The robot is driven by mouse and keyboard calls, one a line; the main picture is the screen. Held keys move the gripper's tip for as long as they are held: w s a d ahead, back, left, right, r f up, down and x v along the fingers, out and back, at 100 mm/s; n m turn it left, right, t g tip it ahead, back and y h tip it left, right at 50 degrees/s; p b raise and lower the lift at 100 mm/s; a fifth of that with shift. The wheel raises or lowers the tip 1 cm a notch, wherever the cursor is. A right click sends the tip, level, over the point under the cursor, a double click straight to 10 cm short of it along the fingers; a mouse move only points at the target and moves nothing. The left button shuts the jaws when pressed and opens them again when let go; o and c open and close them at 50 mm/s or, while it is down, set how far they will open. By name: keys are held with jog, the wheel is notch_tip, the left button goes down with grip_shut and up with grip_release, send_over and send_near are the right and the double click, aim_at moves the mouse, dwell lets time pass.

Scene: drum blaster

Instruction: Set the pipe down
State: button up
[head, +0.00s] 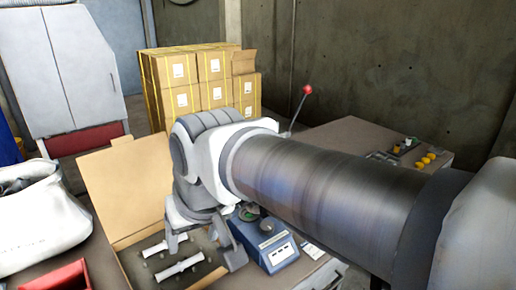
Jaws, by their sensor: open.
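Two white pipe-like pieces lie in an open cardboard box (122,185) at the lower middle of the head view. One pipe (158,247) is farther back, and the other pipe (179,267) is nearer. My gripper (205,257) points down over the right part of the box, its two fingers spread apart with nothing seen between them. The nearer pipe's right end shows close to the gap between the fingers; I cannot tell whether they touch. My arm hides part of the box's right side.
A blue device (262,243) stands just right of the gripper. A white sack (40,215) and a red bin (62,277) are at left. Stacked cartons (200,80) stand behind. A grey machine with yellow buttons (425,162) is at right, and a red-knobbed lever (307,89) rises behind my arm.

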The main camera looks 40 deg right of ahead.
jog(key=shift+n+t, duration=0.3)
jog(key=shift+n, duration=0.4)
jog(key=s, duration=0.1)
jog(key=s+f, duration=0.1)
jog(key=s, duration=0.2)
jog(key=shift+f, duration=0.35)
jog(key=shift+r, duration=0.1)
notch_tip(320, 180, up, 6)
jog(key=p, duration=0.6)
